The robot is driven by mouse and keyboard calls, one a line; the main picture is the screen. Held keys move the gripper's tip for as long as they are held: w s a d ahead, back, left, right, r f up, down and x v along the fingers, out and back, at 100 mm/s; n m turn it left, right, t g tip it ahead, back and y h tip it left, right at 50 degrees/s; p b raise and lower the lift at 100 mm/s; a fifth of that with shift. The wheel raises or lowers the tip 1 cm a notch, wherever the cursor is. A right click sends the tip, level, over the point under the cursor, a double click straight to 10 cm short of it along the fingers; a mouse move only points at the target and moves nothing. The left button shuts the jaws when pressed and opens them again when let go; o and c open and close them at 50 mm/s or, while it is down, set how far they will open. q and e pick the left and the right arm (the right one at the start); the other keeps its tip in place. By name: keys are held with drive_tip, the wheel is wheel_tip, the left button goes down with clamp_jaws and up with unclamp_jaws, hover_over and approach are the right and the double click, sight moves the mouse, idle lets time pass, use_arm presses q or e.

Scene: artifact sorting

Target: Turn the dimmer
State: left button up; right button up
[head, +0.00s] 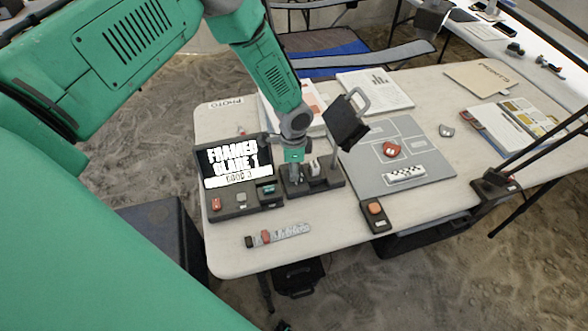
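My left gripper (295,176) reaches down from the green arm onto the left part of a dark lamp base (328,183). Its fingers are small and dark here, and I cannot tell whether they are open or shut. A lamp with a tilted black panel head (348,122) stands on this base. A small light-coloured piece (314,168) sits on the base just right of the gripper. I cannot make out the dimmer itself; the gripper covers the left part of the base. My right gripper is not in view.
A console with a lit screen (238,162) stands left of the gripper. A grey mat (400,145) holds a red object (391,149) and a checkered scale (404,173). A button box (375,214) and a striped strip (280,235) lie near the front edge.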

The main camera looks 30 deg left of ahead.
use_arm(q)
clamp_jaws()
drive_tip(key=shift+n+b, duration=0.5)
drive_tip(key=shift+n, duration=0.6)
drive_tip(key=n, duration=0.2)
drive_tip(key=shift+n, duration=0.4)
drive_tip(key=shift+w, duration=0.1)
drive_tip(key=o, duration=0.7)
unclamp_jaws()
drive_tip(key=shift+o, duration=0.2)
